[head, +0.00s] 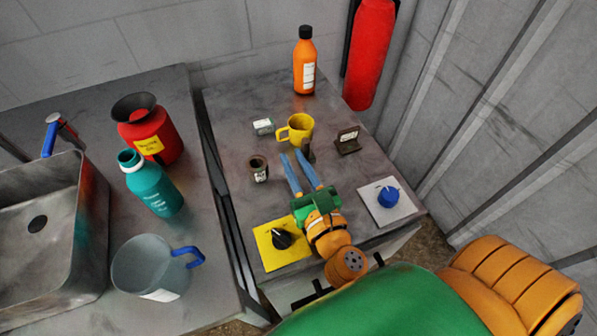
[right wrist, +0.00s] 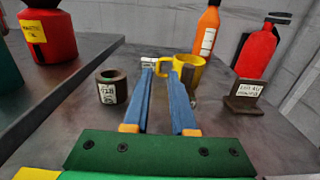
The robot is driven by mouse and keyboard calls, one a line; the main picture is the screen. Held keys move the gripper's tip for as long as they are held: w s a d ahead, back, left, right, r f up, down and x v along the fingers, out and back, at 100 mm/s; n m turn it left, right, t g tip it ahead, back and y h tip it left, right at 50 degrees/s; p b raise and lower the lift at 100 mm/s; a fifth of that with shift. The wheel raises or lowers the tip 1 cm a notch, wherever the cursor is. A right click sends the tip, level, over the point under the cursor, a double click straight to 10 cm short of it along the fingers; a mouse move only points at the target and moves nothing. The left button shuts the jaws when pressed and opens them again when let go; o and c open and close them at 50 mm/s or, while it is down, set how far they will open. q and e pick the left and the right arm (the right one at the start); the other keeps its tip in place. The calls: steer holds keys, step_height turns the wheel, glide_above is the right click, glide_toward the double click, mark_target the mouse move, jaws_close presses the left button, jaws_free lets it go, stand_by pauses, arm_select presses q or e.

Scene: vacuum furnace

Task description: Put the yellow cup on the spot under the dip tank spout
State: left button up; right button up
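The yellow cup (head: 300,127) stands upright on the right-hand grey worktop, its handle toward the left. It also shows in the right wrist view (right wrist: 190,68), just beyond the fingertips. My right gripper (head: 293,154) reaches toward it from the front, blue fingers parted and nothing held. In the right wrist view the fingertips (right wrist: 161,74) are apart, with the handle appearing between or just beyond them; contact cannot be told. A metal sink-like tank (head: 88,225) with a blue-handled fitting (head: 50,137) is at the left. I cannot make out the spot under a spout. My left gripper is not in view.
Near the cup are a brown pot (head: 259,168), a small labelled block (head: 263,126), a brown labelled stand (head: 347,141) and a small dark post (head: 308,151). An orange bottle (head: 304,62) stands behind. Red can (head: 150,130), teal bottle (head: 152,184) and grey jug (head: 146,266) crowd the left worktop.

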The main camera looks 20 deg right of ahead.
steer(key=shift+s+a+f, duration=0.1)
steer(key=shift+s+f, duration=0.05)
steer(key=shift+s, duration=0.85)
steer(key=r+p, duration=0.2)
steer(key=w+r+p, duration=0.1)
steer(key=r+p, duration=0.2)
steer(key=shift+r, duration=0.1)
steer(key=shift+c, duration=0.3)
step_height(320, 180, up, 4)
steer(key=w+p, duration=0.3)
steer(key=p, duration=0.3)
steer(key=b, duration=0.9)
glide_toward(279, 132)
steer(key=w, duration=0.3)
steer(key=shift+f, duration=0.35)
steer(key=shift+w+p, duration=0.2)
steer(key=shift+p, duration=0.1)
steer(key=shift+w+r+p, duration=0.25)
steer(key=shift+w+p, duration=0.15)
steer(key=shift+w, duration=0.1)
steer(key=shift+w+r+p, duration=0.25)
steer(key=shift+w+p, duration=0.15)
steer(key=shift+w, duration=0.15)
steer(key=w, duration=0.5)
steer(key=shift+w+d+f, duration=0.15)
steer(key=shift+d+f, duration=0.15)
steer(key=shift+s+r, duration=0.1)
steer(key=shift+s, duration=0.1)
steer(key=shift+c, duration=0.4)
jaws_close()
